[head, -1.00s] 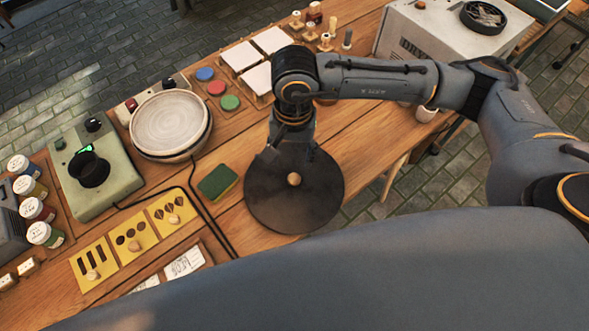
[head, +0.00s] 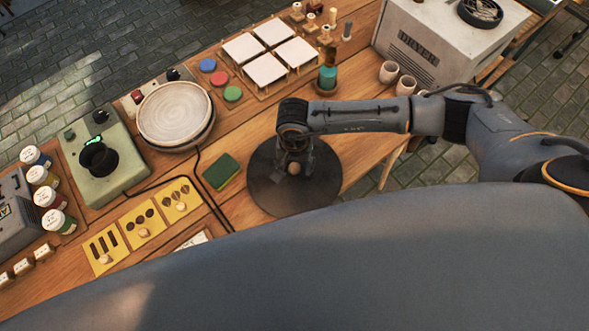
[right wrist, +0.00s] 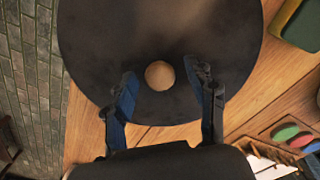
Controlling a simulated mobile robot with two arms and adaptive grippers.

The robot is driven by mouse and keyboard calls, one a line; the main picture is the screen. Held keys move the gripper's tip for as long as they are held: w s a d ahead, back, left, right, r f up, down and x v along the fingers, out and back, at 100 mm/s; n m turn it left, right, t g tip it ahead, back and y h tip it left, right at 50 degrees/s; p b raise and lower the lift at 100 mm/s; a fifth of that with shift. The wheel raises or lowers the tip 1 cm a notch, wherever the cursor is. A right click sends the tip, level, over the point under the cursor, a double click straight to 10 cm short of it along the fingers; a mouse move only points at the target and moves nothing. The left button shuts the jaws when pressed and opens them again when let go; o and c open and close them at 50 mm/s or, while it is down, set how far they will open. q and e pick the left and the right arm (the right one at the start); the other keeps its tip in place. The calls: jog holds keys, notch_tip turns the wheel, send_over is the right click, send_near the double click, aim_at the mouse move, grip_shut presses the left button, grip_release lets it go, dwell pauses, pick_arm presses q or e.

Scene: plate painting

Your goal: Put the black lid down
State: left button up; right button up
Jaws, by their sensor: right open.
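The black lid (head: 272,195) is a dark round disc with a small wooden knob (head: 293,169). It appears to lie flat on the wooden table near its right edge; in the right wrist view the lid (right wrist: 110,50) reaches past the table edge over the floor. My right gripper (right wrist: 167,83) is open. In the right wrist view the knob (right wrist: 159,75) shows between and slightly beyond its fingertips, with clear gaps on both sides. The arm hides the lid's far part in the head view. My left gripper is not in view.
A green sponge (head: 221,172) lies left of the lid. A pale plate (head: 175,113), a green device (head: 105,168), yellow stencils (head: 144,223) and white tiles (head: 265,70) stand farther left and back. Cups (head: 388,72) stand by the grey dryer (head: 440,40).

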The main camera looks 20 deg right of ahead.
jog(key=shift+f, duration=0.55)
grip_shut()
